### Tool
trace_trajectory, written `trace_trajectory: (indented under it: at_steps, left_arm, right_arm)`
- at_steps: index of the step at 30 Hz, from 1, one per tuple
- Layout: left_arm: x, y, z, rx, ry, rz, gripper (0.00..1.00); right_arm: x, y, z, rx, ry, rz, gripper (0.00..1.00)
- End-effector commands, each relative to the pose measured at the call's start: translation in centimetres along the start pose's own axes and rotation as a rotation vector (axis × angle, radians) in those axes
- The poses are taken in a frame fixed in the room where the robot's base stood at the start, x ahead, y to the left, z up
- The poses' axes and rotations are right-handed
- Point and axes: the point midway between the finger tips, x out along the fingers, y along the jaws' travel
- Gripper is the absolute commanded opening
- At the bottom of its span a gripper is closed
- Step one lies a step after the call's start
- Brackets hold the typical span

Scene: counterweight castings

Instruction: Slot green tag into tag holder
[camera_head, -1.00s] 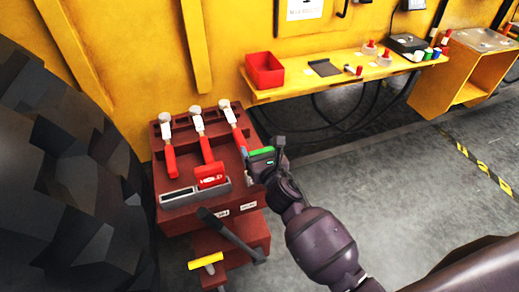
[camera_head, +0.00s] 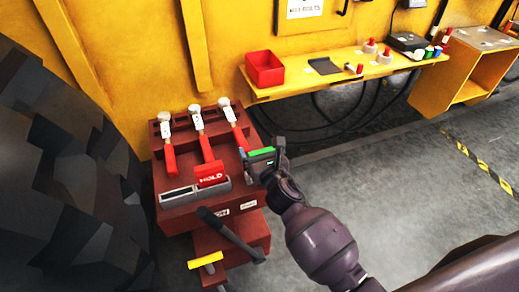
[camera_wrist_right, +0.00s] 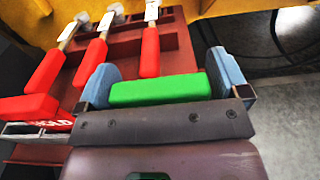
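The green tag (camera_head: 262,152) is between the fingers of my right gripper (camera_head: 262,157), held level beside the right edge of the red-brown console. In the right wrist view the green tag (camera_wrist_right: 160,90) lies across the gap, with a blue-grey finger of the gripper (camera_wrist_right: 160,85) at each end. The tag holder (camera_head: 195,191) is a grey slotted tray on the console top, to the left of the gripper. A red HOLD tag (camera_head: 212,175) stands at its right part; the left slot looks empty. My left gripper is not in view.
Several red-handled levers (camera_head: 207,148) stand on the console (camera_head: 240,185) behind the holder. A black lever (camera_head: 230,233) and a yellow handle (camera_head: 205,260) stick out at its front. A yellow shelf (camera_head: 300,84) with a red bin (camera_head: 265,68) is at the back. A dark tire-like mass (camera_head: 70,180) fills the left.

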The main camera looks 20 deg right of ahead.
Motion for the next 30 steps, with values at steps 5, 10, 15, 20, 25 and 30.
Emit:
trace_trajectory:
  at_steps: [5,10,15,20,25,30]
  left_arm:
    - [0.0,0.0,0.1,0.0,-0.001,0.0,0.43]
    - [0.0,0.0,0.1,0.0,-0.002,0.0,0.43]
    - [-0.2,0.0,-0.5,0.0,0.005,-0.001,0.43]
    - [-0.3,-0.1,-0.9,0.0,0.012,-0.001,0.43]
    - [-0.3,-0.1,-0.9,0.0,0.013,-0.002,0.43]
    - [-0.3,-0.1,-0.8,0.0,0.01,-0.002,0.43]
  right_arm:
    - [0.0,0.0,0.0,-0.001,0.0,0.0,1.0]
    - [0.0,0.0,0.0,-0.001,0.001,0.0,1.0]
    - [-1.7,-0.1,0.0,-0.003,0.001,-0.001,1.0]
    - [-4.4,-0.1,0.0,-0.002,0.002,-0.001,1.0]
    - [-7.3,0.0,0.0,-0.001,0.001,0.0,1.0]
    - [-9.5,0.0,0.0,0.0,0.001,0.0,1.0]
